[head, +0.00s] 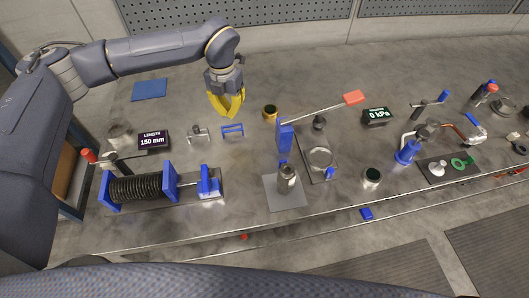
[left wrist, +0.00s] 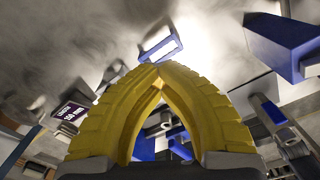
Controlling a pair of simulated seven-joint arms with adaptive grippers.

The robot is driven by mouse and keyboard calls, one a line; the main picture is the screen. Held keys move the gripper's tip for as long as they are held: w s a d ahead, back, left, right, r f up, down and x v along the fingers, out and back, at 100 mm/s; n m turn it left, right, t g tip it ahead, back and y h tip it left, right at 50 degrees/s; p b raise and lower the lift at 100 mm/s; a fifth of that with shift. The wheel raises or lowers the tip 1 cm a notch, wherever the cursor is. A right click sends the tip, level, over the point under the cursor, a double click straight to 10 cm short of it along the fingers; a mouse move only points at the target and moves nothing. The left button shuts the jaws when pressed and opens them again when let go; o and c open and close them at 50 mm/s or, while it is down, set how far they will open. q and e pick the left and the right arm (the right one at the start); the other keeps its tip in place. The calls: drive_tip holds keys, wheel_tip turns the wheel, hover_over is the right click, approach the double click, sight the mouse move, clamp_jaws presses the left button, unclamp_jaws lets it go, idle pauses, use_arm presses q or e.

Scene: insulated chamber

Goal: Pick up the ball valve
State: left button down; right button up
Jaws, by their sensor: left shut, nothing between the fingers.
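My left gripper (head: 228,106) has yellow fingers and hangs over the table's back half, just behind a small blue frame (head: 232,130). Its fingertips meet in the left wrist view (left wrist: 158,80), with nothing held between them. I cannot tell for certain which part is the ball valve. A small metal fitting with a crossbar (head: 199,134) lies left of the blue frame. A metal part with a blue-ended lever (head: 430,106) stands at the right; either may be a valve. The blue frame also shows beyond the fingertips in the left wrist view (left wrist: 161,47). My right gripper is not in view.
A black bellows rig (head: 150,189) with blue end plates is at the front left. A length display (head: 153,140) reads 150 mm. A blue post (head: 286,138) carries a long lever with a red end (head: 354,97).

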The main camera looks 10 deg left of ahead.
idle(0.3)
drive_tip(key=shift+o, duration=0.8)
